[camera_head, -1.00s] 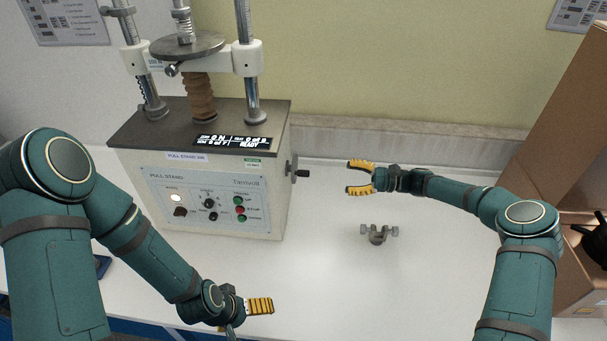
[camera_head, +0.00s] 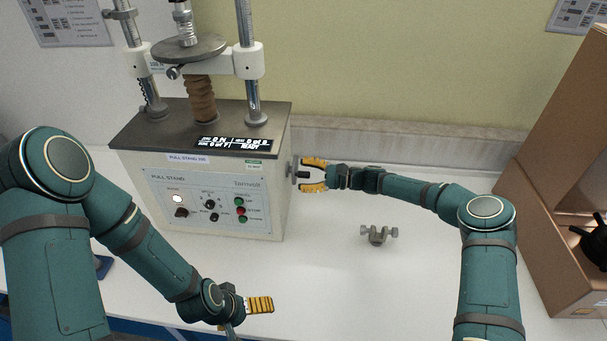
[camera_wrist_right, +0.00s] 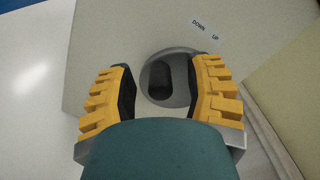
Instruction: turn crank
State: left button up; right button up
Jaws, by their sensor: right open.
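The crank (camera_head: 301,174) sticks out of the right side of the pull stand (camera_head: 215,205), a pale machine with a dark top. In the right wrist view the crank (camera_wrist_right: 166,78) shows as a grey disc with a dark handle pointing at the camera. My right gripper (camera_head: 314,175) is open, with its yellow fingers on either side of the crank handle. In the wrist view the right gripper (camera_wrist_right: 160,95) has the handle between its fingers, with gaps visible. My left gripper (camera_head: 258,305) is low in front of the machine; only one yellow finger pad shows clearly.
A small metal clamp (camera_head: 378,233) lies on the white table (camera_head: 350,285) below my right arm. A cardboard box (camera_head: 570,190) stands at the right. A DOWN/UP label (camera_wrist_right: 206,30) is above the crank. The table's middle is otherwise clear.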

jog(key=shift+a, duration=0.25)
grip_shut()
jog(key=m, duration=0.2)
jog(key=shift+w+r+m, duration=0.25)
jog(key=shift+r+m, duration=0.15)
jog(key=shift+w+d+r+m, duration=0.1)
jog(key=shift+w+r+m, duration=0.15)
jog(key=shift+m, duration=0.8)
jog(key=shift+w+r+m, duration=0.2)
jog(key=shift+m, duration=0.85)
